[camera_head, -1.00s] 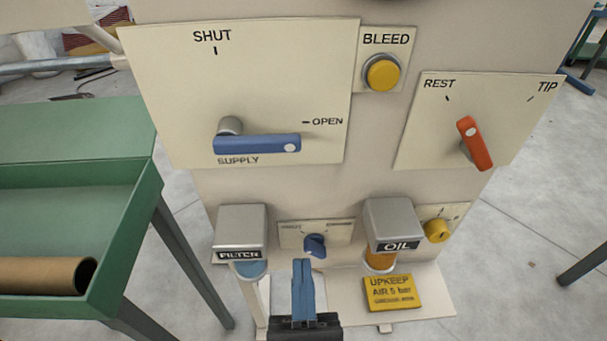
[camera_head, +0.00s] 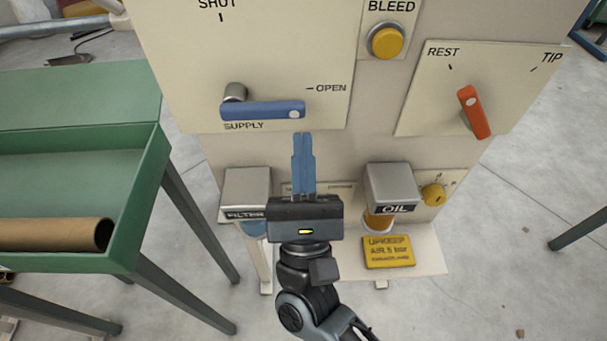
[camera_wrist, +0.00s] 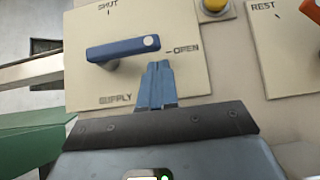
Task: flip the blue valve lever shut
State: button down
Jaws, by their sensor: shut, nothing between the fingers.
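The blue valve lever (camera_head: 263,110) is on the SUPPLY plate (camera_head: 190,60). It lies level from its grey pivot (camera_head: 235,92) toward the OPEN mark at the right; the SHUT mark is above the pivot. The lever also shows in the wrist view (camera_wrist: 122,48), with its white-dotted end at the right. My gripper (camera_head: 303,136) is shut and empty, its blue fingers pointing up just below the lever's free end in the head view. In the wrist view the fingertips (camera_wrist: 158,64) appear just under that end. I cannot tell whether they touch it.
A yellow BLEED button (camera_head: 386,41) is at the upper right. A red REST/TIP lever (camera_head: 474,111) is further right. FILTER (camera_head: 245,190) and OIL (camera_head: 391,184) units stand below. A green bench (camera_head: 145,205) with a cardboard tube (camera_head: 55,234) is at the left.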

jog(key=shift+r, duration=0.75)
jog(key=shift+n+y, duration=0.3)
jog(key=shift+d+r+n+y, duration=0.15)
jog(key=shift+r+n+y, duration=0.1)
jog(key=shift+n+y, duration=0.45)
